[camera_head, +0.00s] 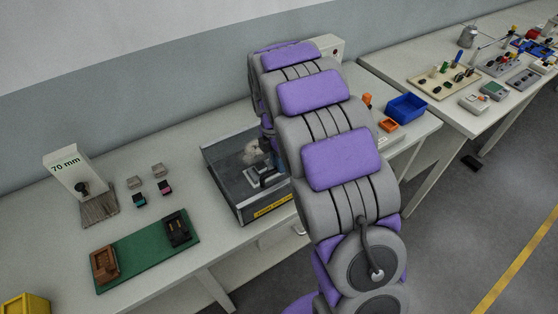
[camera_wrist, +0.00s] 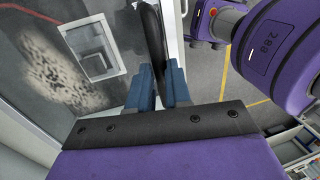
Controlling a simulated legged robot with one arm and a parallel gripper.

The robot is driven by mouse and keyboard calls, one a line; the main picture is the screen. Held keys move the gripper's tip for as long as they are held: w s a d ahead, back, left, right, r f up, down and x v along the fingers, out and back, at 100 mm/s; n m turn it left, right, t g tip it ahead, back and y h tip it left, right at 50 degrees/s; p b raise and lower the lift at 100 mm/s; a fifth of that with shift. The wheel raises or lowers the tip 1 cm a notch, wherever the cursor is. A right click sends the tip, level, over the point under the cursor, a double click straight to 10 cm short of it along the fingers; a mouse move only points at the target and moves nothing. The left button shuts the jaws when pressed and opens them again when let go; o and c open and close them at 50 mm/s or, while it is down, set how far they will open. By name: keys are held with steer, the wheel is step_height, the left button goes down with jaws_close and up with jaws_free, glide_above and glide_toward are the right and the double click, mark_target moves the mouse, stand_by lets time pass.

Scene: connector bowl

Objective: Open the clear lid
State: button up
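A grey case (camera_head: 262,212) with a yellow label on its front stands on the bench in the head view. Its clear lid (camera_head: 226,158) lies over it, and a pale blob and a grey square frame show through it. My arm covers the case's right side and most of my gripper. In the wrist view, the blue fingers of my gripper (camera_wrist: 160,82) sit close together beside a pale case edge. A dark upright piece shows between them; I cannot tell whether it is gripped. The clear panel (camera_wrist: 105,88) with a white square frame fills the left.
Left of the case are a green mat (camera_head: 142,258) with brown and black holders, small connectors (camera_head: 150,192) and a white "70 mm" stand (camera_head: 72,172). A blue bin (camera_head: 407,107) stands to the right. A second bench (camera_head: 440,122) holds tools.

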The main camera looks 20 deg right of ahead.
jaws_close()
steer(key=shift+r, duration=0.1)
